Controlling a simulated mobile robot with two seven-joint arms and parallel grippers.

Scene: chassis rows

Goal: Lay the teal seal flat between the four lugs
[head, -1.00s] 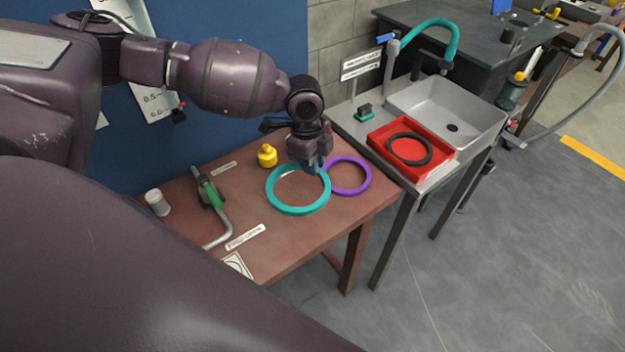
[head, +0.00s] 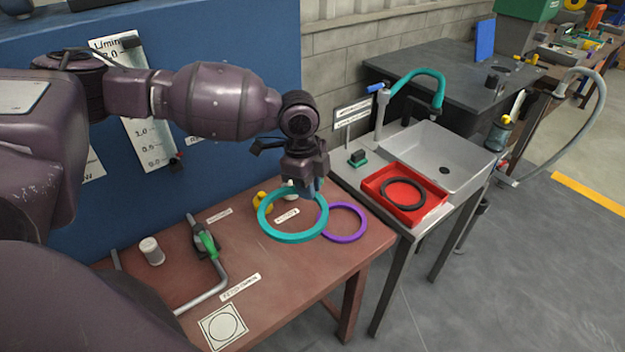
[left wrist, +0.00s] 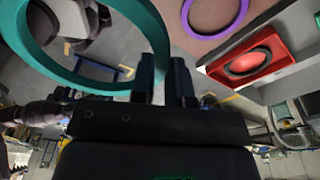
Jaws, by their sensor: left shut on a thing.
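The teal seal (head: 290,237) is a large flat ring. My left gripper (head: 312,186) is shut on its far right rim and holds it over the brown table, seemingly just above the surface. In the left wrist view the seal (left wrist: 85,83) curves from the upper left to the gripper fingers (left wrist: 164,80). The four lugs are not seen in any view. My right gripper is not in view.
A purple ring (head: 347,238) lies beside the seal, partly behind it. A red tray (head: 437,206) with a black ring (head: 403,206) sits by the sink.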

